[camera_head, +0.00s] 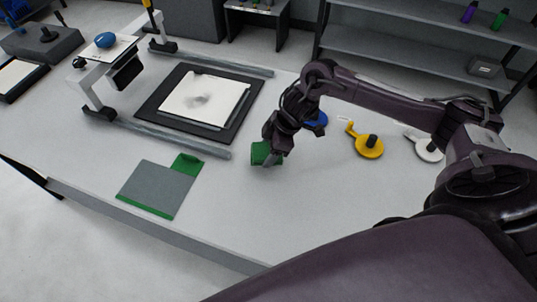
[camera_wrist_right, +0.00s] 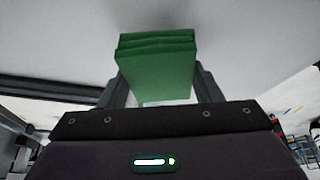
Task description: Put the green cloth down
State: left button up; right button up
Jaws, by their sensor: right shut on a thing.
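The green cloth (camera_head: 260,154) is a folded block between the fingers of my right gripper (camera_head: 272,157), over the middle of the white table. In the right wrist view the cloth (camera_wrist_right: 158,68) shows its stacked folds between the two fingers (camera_wrist_right: 160,92), which are shut on it. From these views I cannot tell whether the cloth touches the table. A grey mat with green edges (camera_head: 155,190) lies flat to the left of the gripper, with a green patch (camera_head: 187,164) at its upper right corner. My left gripper is not in view.
A black-framed platen with a white sheet (camera_head: 203,100) lies behind, between two grey rails (camera_head: 173,138). Blue, yellow (camera_head: 369,146) and white (camera_head: 429,150) round tools lie to the right. A shelf (camera_head: 420,65) stands behind. The table's front middle is clear.

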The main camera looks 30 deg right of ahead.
notch_tip(320, 180, down, 3)
jog(key=shift+f, duration=0.2)
jog(key=shift+f, duration=0.2)
